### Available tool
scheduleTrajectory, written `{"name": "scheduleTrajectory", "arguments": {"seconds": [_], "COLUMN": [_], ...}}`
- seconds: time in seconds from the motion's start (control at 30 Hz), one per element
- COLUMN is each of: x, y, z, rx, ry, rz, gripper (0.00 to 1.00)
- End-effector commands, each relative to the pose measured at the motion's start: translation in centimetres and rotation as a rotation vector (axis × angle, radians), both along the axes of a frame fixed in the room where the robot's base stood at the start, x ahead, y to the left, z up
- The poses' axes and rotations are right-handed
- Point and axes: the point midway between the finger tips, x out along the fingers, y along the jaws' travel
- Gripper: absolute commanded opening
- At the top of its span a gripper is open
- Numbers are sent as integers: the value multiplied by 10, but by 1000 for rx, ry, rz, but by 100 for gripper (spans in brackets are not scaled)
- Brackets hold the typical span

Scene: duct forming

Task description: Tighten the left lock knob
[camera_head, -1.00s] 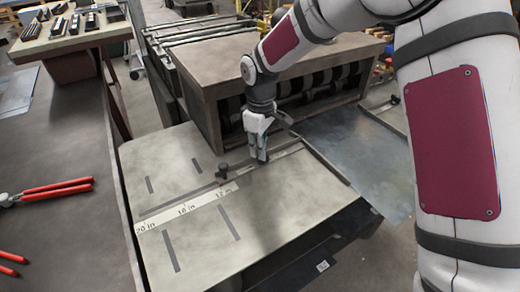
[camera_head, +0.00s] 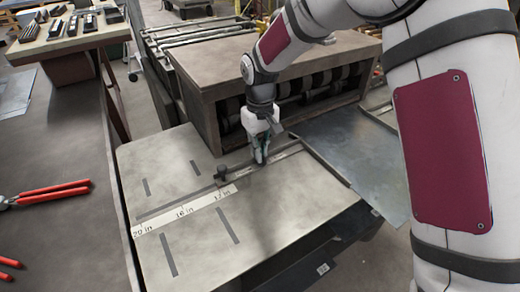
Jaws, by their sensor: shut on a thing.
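A small black lock knob (camera_head: 222,172) stands upright at the near-left end of the guide bar (camera_head: 287,150) on the metal table plate. My gripper (camera_head: 261,160) points down at the bar, to the right of that knob and apart from it. Its fingers are close together, shut on a small dark knob on the bar that they mostly hide. I cannot tell from this view which of the two knobs the task calls left.
A printed inch scale (camera_head: 185,210) and several slots mark the plate. A roller machine with a brown housing (camera_head: 205,75) stands behind. A sheet of metal (camera_head: 350,150) lies to the right. Red-handled pliers (camera_head: 55,191) lie on the left bench.

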Motion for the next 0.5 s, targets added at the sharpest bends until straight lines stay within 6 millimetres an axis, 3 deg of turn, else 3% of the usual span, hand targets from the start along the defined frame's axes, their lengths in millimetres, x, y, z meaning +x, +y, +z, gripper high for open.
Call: {"name": "scheduleTrajectory", "arguments": {"seconds": [0.33,0.37,0.43,0.5], "x": [0,0,0,0], "y": [0,0,0,0], "z": [0,0,0,0], "rx": [1,1,1,1], "ry": [-1,-1,-1,-1], "rz": [-4,-4,-4,-3], "gripper": [0,14,29,29]}}
